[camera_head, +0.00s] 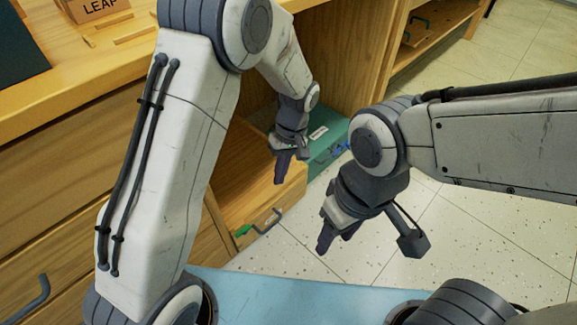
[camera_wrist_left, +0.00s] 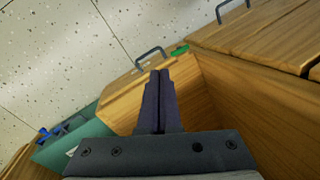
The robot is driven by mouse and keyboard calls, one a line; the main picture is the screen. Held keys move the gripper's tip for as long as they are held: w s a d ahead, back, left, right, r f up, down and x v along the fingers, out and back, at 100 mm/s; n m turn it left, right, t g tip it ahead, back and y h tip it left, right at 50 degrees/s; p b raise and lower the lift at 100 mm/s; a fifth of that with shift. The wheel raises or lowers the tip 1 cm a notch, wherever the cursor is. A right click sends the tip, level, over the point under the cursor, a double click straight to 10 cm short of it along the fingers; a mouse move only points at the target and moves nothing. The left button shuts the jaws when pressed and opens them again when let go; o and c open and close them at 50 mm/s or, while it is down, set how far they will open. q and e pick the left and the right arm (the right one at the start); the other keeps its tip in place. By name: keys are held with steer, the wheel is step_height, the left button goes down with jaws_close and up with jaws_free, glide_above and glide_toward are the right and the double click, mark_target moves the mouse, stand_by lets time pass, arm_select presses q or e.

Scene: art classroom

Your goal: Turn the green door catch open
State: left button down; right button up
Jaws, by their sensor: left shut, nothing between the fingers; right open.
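The green door catch (camera_head: 242,231) is small and sits at the left end of a wooden front (camera_head: 285,198), beside its dark bar handle (camera_head: 267,222). The left wrist view also shows the green catch (camera_wrist_left: 180,50), just right of the handle (camera_wrist_left: 150,55). My left gripper (camera_head: 280,180) is shut and empty, pointing down above and behind the wooden front, apart from the catch in the head view. Its closed fingers (camera_wrist_left: 158,74) overlap the wooden front in the wrist view; exact clearance is hard to tell. My right gripper (camera_head: 336,240) is open and empty, right of the handle over the floor.
A teal unit (camera_head: 325,140) with a pale label, handle and blue catch (camera_head: 347,146) stands beside the wooden front. Wooden drawers fill the left. A light blue surface (camera_head: 285,295) lies at the bottom. The speckled floor (camera_head: 440,235) is open at right.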

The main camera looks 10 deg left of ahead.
arm_select(q)
steer(key=s+d+r+m+p, duration=0.1)
steer(key=s+r+m, duration=0.3)
steer(key=r, duration=0.5)
steer(key=shift+s+d+t+h+p, duration=0.4)
steer(key=shift+s+d, duration=0.5)
steer(key=shift+r, duration=0.15)
steer(key=s+r+m+t+h+p, duration=0.15)
steer(key=s+r+m+p, duration=0.35)
steer(key=s+r+m, duration=0.85)
step_height(320, 180, up, 36)
steer(key=s+n+p, duration=0.2)
steer(key=n+p, duration=0.2)
steer(key=p, duration=3.4)
steer(key=shift+s+h, duration=0.2)
steer(key=shift+h, duration=0.15)
steer(key=shift+n, duration=0.25)
